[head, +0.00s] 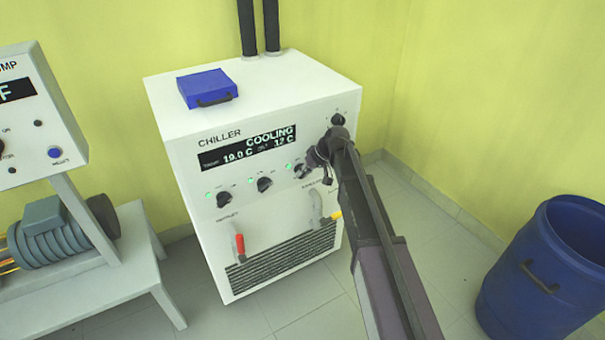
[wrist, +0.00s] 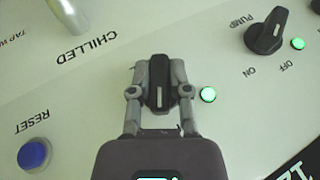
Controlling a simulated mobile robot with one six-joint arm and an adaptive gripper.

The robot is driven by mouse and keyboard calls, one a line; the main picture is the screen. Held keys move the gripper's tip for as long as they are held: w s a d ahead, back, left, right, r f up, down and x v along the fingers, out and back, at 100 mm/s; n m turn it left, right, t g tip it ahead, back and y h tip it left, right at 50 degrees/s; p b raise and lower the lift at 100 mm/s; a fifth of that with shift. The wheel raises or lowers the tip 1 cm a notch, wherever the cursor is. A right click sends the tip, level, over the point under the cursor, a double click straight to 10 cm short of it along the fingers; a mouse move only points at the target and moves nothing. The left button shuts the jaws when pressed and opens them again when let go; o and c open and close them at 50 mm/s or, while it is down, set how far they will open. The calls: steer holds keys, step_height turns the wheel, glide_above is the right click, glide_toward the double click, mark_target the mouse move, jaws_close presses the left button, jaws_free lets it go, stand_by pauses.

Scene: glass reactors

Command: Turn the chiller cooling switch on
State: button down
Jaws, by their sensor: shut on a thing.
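The white chiller (head: 185,150) stands in the middle of the head view; its black display (head: 247,146) reads COOLING, with 19.0 C and a second value. The rightmost of its three black knobs (head: 299,171) is the one at my gripper (head: 318,165). In the wrist view this black knob (wrist: 158,82) sits between my two grey fingers (wrist: 155,88), which are shut on its sides. Its white mark runs along the fingers, and a green light (wrist: 208,94) glows beside it. The knob's own label is hidden by my gripper.
The pump knob (wrist: 266,31) is beside my gripper, with a green light. A blue barrel (head: 545,270) stands right; a pump bench (head: 90,285) stands left.

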steer(key=shift+f+y+b, duration=0.15)
steer(key=shift+y+b, duration=0.15)
steer(key=shift+b, duration=0.05)
steer(key=g+y+b, duration=0.1)
steer(key=y+b, duration=0.1)
steer(key=b, duration=0.1)
steer(key=shift+w+f+m+g, duration=0.1)
steer(key=shift+f+m+g, duration=0.05)
steer(key=shift+m+g, duration=0.2)
steer(key=shift+m+g+y+b, duration=0.35)
steer(key=shift+y+b, duration=0.75)
steer(key=shift+b, duration=0.1)
steer(key=shift+r+g+y+b, duration=0.3)
steer(key=shift+y+b, duration=0.1)
steer(key=shift+b, duration=0.1)
steer(key=c, duration=0.6)
jaws_free()
steer(key=shift+r+h+p, duration=0.15)
steer(key=shift+h+p, duration=0.25)
steer(key=shift+p, duration=0.4)
